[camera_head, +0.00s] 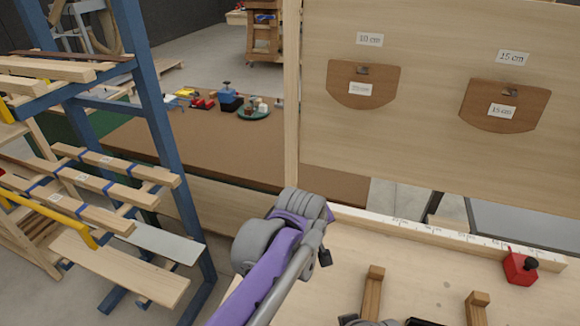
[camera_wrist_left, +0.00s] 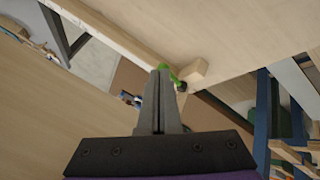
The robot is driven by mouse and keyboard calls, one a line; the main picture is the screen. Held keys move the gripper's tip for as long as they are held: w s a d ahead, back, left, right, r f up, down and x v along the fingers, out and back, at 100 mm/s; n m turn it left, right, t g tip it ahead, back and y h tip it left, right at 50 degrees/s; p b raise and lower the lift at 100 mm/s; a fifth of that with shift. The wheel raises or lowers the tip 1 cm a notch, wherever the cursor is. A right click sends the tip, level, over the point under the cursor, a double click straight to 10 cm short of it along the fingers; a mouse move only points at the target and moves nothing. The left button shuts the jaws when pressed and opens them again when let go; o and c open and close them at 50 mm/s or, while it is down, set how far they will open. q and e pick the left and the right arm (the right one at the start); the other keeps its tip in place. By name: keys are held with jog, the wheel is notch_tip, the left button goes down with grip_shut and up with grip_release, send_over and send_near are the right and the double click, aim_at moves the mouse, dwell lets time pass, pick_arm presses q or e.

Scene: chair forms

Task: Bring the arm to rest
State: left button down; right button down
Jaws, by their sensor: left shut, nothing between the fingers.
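My left arm (camera_head: 270,270), purple and grey, rises from the bottom of the head view to a grey joint over the near edge of the workbench (camera_head: 345,270). My left gripper (camera_wrist_left: 161,72) shows in the left wrist view, its two grey fingers pressed together with nothing between them. Past its tips are a small green item (camera_wrist_left: 173,75) and a wooden block (camera_wrist_left: 195,70); I cannot tell how far off they are. In the head view the left fingers cannot be made out. My right gripper is not clearly seen in either view.
A blue rack (camera_head: 165,120) with wooden bars stands at the left. A wooden panel (camera_head: 430,110) with two brown labelled pieces rises behind the bench. A ruler strip (camera_head: 430,232), a red stop (camera_head: 520,266) and wooden posts (camera_head: 373,292) are on the bench. A brown table (camera_head: 150,140) lies beyond.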

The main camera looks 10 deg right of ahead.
pick_arm(q)
jog(key=s+a+f+y, duration=0.1)
jog(key=s+a+f, duration=0.15)
jog(key=a, duration=0.95)
jog(key=s+a+f+y, duration=0.1)
jog(key=s+a, duration=0.3)
jog(key=a, duration=0.8)
jog(key=s+a+f+y, duration=0.1)
jog(key=s+a+f, duration=0.3)
jog(key=s+a, duration=0.2)
jog(key=s+a+f+m+y, duration=0.1)
jog(key=s+a+f, duration=0.2)
jog(key=s+a, duration=0.3)
jog(key=shift+s+a+f+p, duration=0.3)
jog(key=shift+s+a+f, duration=0.1)
jog(key=shift+s, duration=0.2)
